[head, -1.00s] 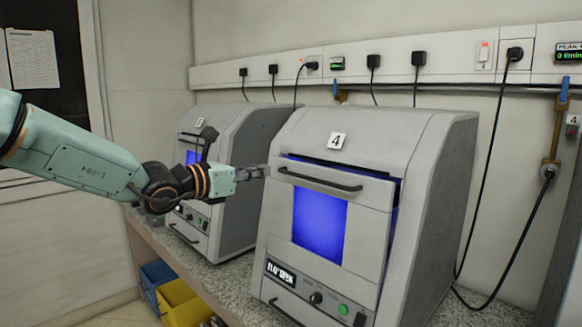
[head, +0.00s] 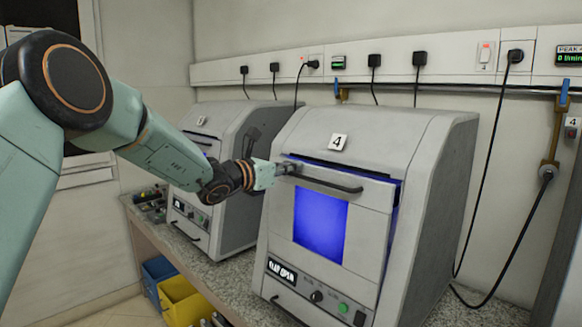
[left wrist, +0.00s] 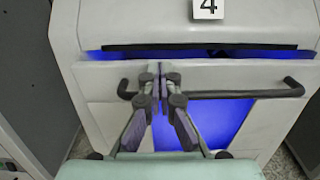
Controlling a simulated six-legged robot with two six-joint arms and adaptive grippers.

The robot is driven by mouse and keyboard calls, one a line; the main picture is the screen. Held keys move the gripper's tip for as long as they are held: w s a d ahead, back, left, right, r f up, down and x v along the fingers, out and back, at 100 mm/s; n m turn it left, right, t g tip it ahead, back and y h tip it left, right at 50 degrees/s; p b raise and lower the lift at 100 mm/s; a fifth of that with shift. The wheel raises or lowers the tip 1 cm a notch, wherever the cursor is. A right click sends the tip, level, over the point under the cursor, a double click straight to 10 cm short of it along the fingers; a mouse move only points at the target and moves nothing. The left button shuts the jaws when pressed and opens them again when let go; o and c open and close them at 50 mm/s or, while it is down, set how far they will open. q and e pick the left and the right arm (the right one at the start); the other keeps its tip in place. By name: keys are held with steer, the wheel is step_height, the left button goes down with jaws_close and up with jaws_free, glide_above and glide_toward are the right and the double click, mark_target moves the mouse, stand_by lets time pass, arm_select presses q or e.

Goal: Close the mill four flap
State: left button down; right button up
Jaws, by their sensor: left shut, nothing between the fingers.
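Mill four (head: 405,170), a grey cabinet with a "4" plate, stands on the bench at the centre right. Its flap (head: 367,228) has a dark bar handle and a blue-lit window. A blue-lit gap runs along its top edge, and the display (head: 282,271) reads "FLAP OPEN". My left gripper (head: 296,168) is shut and empty, at the upper left of the flap by the handle's left end. In the left wrist view the closed fingertips (left wrist: 160,70) lie over the flap's top edge (left wrist: 225,68); contact is not clear. My right gripper is out of view.
Another grey mill (head: 235,135) stands to the left. A blue bin (head: 158,270) and a yellow bin (head: 182,298) sit below the bench edge. A cable (head: 482,170) hangs at the right. A socket rail (head: 440,62) runs along the wall.

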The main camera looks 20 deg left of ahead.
arm_select(q)
steer(key=shift+w+d, duration=0.1)
steer(key=shift+w, duration=0.05)
steer(key=shift+w+p, duration=0.25)
steer(key=shift+p, duration=0.1)
steer(key=shift+w+d+g+p, duration=0.25)
steer(key=shift+w+p, duration=0.15)
steer(key=shift+w, duration=0.1)
steer(key=shift+w+d+g+p, duration=0.15)
steer(key=shift+w+d+p, duration=0.05)
steer(key=shift+w+p, duration=0.2)
steer(key=shift+s+a, duration=0.1)
steer(key=shift+a, duration=0.05)
